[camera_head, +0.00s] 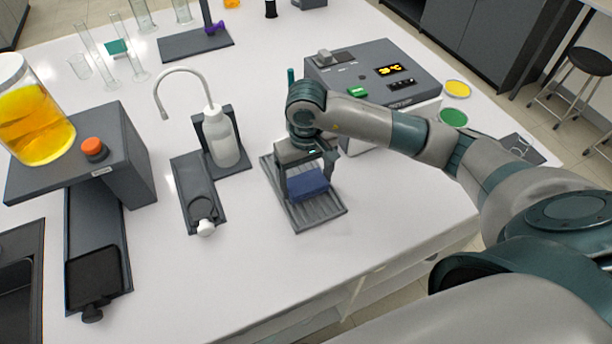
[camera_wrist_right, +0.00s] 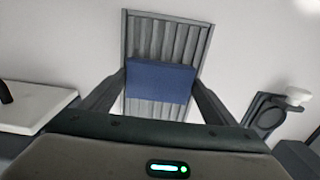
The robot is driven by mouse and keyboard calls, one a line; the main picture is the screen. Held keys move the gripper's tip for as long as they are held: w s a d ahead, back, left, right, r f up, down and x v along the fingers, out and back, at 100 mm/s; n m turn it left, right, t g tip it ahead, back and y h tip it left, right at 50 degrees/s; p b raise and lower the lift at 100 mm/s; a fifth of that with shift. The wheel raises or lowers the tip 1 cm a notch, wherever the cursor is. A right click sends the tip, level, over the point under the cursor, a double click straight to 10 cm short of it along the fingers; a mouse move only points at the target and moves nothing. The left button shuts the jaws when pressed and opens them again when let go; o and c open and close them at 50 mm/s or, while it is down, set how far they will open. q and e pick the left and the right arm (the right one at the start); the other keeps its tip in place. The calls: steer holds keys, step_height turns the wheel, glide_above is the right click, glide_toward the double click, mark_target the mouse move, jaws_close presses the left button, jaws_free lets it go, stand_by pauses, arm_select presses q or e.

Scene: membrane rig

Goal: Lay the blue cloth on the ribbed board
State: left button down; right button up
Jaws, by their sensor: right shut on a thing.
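The blue cloth (camera_head: 308,185) is between the fingers of my right gripper (camera_head: 308,182), which is shut on it. In the right wrist view the cloth (camera_wrist_right: 160,82) shows as a flat blue rectangle spanning the gap between the two fingertips (camera_wrist_right: 160,88). The grey ribbed board (camera_head: 318,214) lies on the white table beneath the gripper. In the wrist view the ribbed board (camera_wrist_right: 165,35) shows behind the cloth. I cannot tell whether the cloth touches the board. My left gripper is not in view.
A wash bottle (camera_head: 222,140) in a dark stand and a dark tray with a round clamp (camera_head: 200,195) stand left of the board. The table's front edge is near; bare table lies front left.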

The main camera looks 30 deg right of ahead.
mark_target(306, 182)
steer(key=shift+f, duration=0.15)
steer(key=shift+f+b, duration=0.2)
steer(key=shift+b, duration=0.15)
steer(key=o, duration=0.9)
steer(key=shift+o, duration=0.2)
steer(key=shift+r, duration=0.2)
steer(key=shift+r+p, duration=0.1)
steer(key=shift+p, duration=0.35)
step_height(306, 182, up, 12)
steer(key=b, duration=0.5)
